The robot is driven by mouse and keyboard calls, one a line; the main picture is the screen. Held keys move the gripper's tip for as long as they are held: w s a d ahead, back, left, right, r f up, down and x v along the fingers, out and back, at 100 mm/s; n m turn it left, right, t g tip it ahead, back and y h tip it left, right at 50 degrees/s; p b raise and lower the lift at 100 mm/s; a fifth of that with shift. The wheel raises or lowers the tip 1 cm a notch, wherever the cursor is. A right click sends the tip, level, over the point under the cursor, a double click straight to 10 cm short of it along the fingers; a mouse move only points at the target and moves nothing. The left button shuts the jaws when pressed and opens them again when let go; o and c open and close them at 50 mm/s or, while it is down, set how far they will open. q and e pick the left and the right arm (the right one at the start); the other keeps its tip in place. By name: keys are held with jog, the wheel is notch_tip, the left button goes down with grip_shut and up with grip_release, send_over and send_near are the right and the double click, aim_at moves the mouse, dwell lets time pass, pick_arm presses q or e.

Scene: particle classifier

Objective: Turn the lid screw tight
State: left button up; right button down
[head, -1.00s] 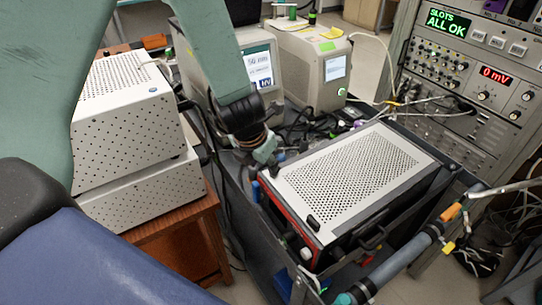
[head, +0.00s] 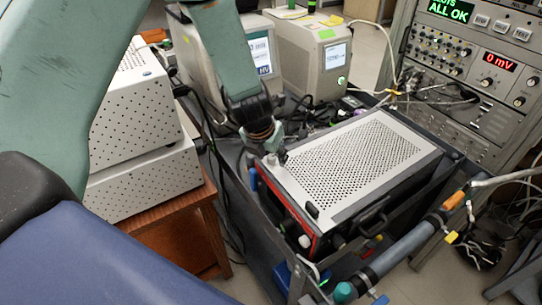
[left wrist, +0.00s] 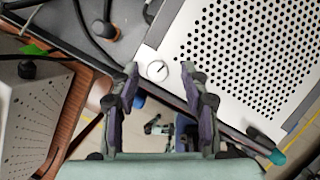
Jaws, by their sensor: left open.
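The classifier is a box with a perforated silver lid (head: 350,160) and a red-edged front, standing on a dark cart. The lid screw (left wrist: 157,70) is a small round silver head with a slot, near the lid's corner in the left wrist view. My left gripper (head: 277,152) points down at the near-left corner of the lid. In the left wrist view its open fingertips (left wrist: 160,80) appear on either side of the screw, with gaps to it. I cannot tell their height above the lid. In the head view the gripper largely hides the screw. My right gripper is not in view.
A black latch (head: 312,211) sits on the lid's front edge. White perforated boxes (head: 145,180) stand on a wooden table at left. Screened instruments (head: 313,60) and loose cables are behind. A cart handle (head: 405,250) runs at the right, before an instrument rack (head: 480,80).

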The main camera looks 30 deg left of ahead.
pick_arm(q)
jog(key=shift+d, duration=0.1)
jog(key=shift+a, duration=0.35)
jog(key=c, duration=0.6)
jog(key=shift+d, duration=0.2)
jog(key=shift+c, duration=1.3)
jog(key=shift+a, duration=0.1)
grip_shut()
